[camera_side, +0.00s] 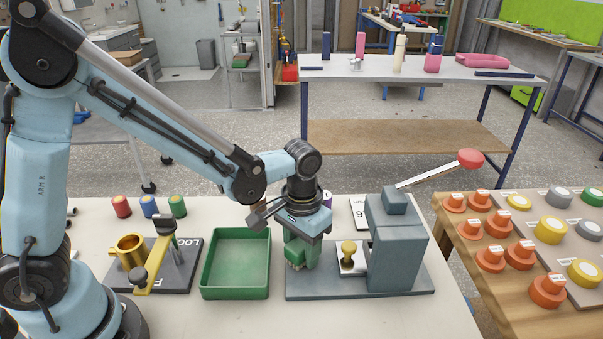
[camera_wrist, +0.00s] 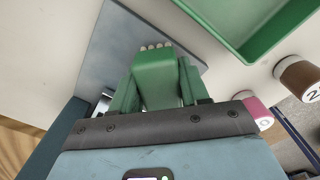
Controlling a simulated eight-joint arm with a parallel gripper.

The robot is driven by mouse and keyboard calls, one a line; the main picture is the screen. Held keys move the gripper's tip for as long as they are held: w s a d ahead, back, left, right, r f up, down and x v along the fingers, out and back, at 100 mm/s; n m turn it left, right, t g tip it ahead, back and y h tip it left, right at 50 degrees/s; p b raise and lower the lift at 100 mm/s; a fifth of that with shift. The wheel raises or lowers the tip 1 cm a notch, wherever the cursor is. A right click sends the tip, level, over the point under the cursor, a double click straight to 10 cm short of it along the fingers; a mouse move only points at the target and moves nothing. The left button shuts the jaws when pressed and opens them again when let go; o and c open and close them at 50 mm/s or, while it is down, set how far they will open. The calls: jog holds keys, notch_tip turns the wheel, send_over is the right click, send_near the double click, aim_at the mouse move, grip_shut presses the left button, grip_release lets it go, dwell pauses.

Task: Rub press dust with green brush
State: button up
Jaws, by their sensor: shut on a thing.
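My gripper (camera_side: 300,246) points down over the left part of the grey press's (camera_side: 400,245) base plate. It is shut on the green brush (camera_wrist: 156,78), which sits between the fingers in the wrist view with its pale bristle tips showing at the far end. In the side view the brush is low, at or just above the plate; I cannot tell whether the bristles touch it. The plate (camera_wrist: 110,45) also shows in the wrist view. The press has a raised lever with a red knob (camera_side: 470,158). I cannot make out any dust.
An empty green tray (camera_side: 238,230) stands just left of the press. Further left is a lock fixture (camera_side: 185,265) with a brass cup. A brass-knobbed piece (camera_side: 348,250) sits on the press plate, right of my gripper. Orange and yellow knobs stand on the right table.

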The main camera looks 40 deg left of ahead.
jog(key=shift+w+a+f, duration=0.1)
jog(key=shift+w+a, duration=1.05)
jog(key=shift+s+d+f, duration=0.1)
jog(key=shift+f, duration=0.15)
jog(key=shift+s+d+r, duration=0.3)
jog(key=shift+s+d, duration=0.05)
jog(key=shift+s+d+f, duration=0.15)
jog(key=shift+s+d, duration=0.8)
jog(key=shift+r, duration=3.95)
